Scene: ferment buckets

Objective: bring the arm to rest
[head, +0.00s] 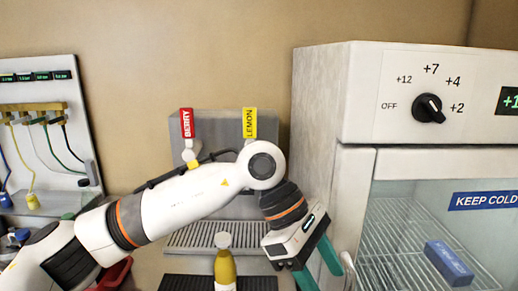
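My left arm reaches in from the lower left and bends down in the middle of the head view. My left gripper (321,274) points down and to the right, with its two teal fingers apart and nothing visible between them. The lower ends of the fingers are near or past the bottom edge of the picture. My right gripper is not in view. A yellow bottle (226,268) with a white cap stands upright to the left of the gripper, apart from it.
A fridge (320,130) with a dial (428,108) stands close on the right. Behind my arm are a red BERRY tap handle (186,123), a yellow LEMON tap handle (249,123) and a drip grate (190,239). A panel with cables (40,105) is at left.

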